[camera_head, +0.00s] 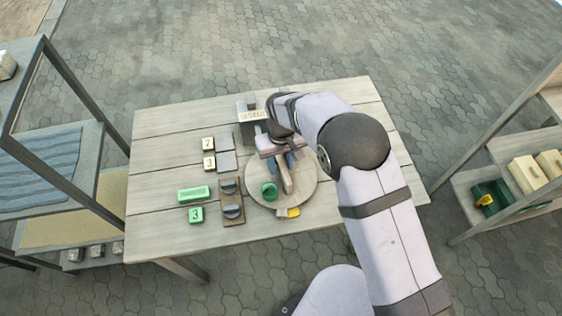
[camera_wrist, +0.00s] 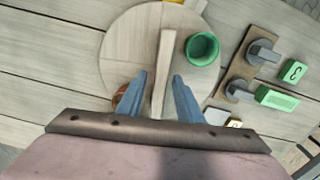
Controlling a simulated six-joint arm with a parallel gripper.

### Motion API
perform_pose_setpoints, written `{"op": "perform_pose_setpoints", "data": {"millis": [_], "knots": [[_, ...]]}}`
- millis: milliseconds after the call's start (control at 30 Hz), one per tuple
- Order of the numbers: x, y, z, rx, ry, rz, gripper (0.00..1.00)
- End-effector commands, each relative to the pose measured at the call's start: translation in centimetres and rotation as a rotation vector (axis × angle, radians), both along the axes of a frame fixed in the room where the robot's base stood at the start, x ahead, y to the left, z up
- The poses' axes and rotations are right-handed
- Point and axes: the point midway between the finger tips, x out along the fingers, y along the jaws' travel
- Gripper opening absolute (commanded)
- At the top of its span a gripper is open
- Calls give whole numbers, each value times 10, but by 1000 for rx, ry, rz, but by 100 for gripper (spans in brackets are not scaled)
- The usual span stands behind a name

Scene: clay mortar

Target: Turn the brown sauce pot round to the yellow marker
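A round wooden turntable (camera_head: 308,193) lies on the table, with a raised wooden bar (camera_wrist: 166,50) across it. A green cup (camera_head: 268,191) stands on it beside the bar; it also shows in the wrist view (camera_wrist: 202,48). The brown pot (camera_wrist: 121,93) is at the opposite side of the bar, partly hidden by my left finger. The yellow marker (camera_head: 293,212) is at the turntable's near edge, and at the top of the wrist view (camera_wrist: 174,1). My gripper (camera_wrist: 160,76) is open, its blue fingers on either side of the bar with gaps visible.
Left of the turntable is a brown board (camera_head: 233,213) with dark knobs, beside green blocks (camera_head: 194,194) and small number plates (camera_head: 208,143). A labelled box (camera_head: 252,116) stands at the back. Shelves flank the table. The table's left back is clear.

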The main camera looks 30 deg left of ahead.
Motion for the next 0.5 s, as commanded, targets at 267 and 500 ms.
{"op": "perform_pose_setpoints", "data": {"millis": [267,500], "knots": [[0,0,-1,1,-1,0,33],[0,0,-1,1,-1,0,0]]}}
